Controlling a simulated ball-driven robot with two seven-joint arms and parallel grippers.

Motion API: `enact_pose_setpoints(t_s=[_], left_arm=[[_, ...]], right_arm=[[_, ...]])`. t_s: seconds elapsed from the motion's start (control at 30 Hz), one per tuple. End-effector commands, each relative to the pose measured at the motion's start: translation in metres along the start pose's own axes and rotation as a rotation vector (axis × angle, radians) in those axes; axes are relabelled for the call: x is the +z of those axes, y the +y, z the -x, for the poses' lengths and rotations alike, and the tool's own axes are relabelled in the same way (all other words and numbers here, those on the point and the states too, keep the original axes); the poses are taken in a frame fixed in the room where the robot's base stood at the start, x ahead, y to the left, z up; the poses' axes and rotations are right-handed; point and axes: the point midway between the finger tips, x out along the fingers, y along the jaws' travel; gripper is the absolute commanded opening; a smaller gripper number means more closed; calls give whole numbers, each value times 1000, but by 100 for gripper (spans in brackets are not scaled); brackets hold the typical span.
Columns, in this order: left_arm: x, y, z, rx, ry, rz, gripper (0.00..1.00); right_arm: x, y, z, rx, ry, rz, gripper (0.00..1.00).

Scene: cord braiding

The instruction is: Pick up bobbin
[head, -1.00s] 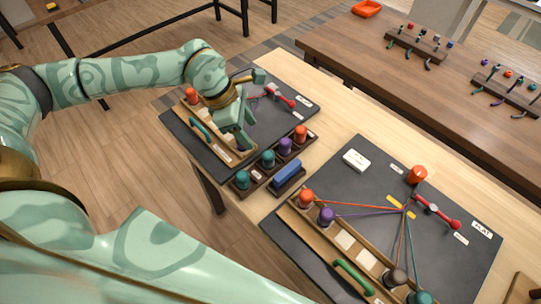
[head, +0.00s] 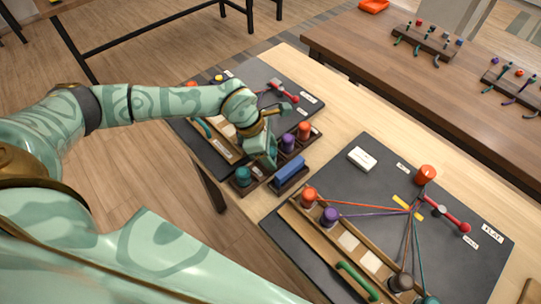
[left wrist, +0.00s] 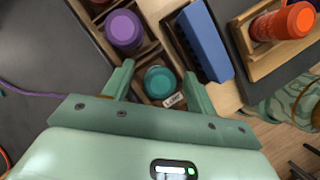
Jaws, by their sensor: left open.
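My left gripper (head: 268,156) is open over the dark bobbin rack (head: 256,188). In the left wrist view its fingers (left wrist: 157,84) stand either side of a teal bobbin (left wrist: 160,82), with a small label beside it. I cannot tell whether they touch it. The gripper hides this bobbin in the head view. A purple bobbin (head: 288,142) stands beside it in the rack, also seen in the left wrist view (left wrist: 124,30). An orange bobbin (head: 304,130) is beyond, and another teal bobbin (head: 243,176) stands at the near end. My right gripper is out of view.
A blue block (head: 289,170) lies close beside the rack. A second dark board (head: 385,165) at right holds a wooden bobbin rail, stretched cords and a white block (head: 362,158). Another board (head: 265,78) is behind my arm.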

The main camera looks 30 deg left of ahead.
Motion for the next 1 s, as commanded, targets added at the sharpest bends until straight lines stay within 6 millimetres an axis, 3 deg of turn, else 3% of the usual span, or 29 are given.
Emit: enact_pose_setpoints(t_s=[0.03,0.2,0.5,0.67,0.8,1.0], left_arm=[[0,0,0,0,0,0,52],[0,0,1,0,0,0,8],[1,0,2,1,-1,0,8],[6,1,13,2,-2,-2,8],[15,-2,37,3,-2,-4,8],[26,-45,88,3,-3,-7,8]], right_arm=[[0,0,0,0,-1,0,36],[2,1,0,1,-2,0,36],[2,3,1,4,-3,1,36],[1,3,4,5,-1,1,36],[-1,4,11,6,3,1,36],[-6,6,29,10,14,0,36]])
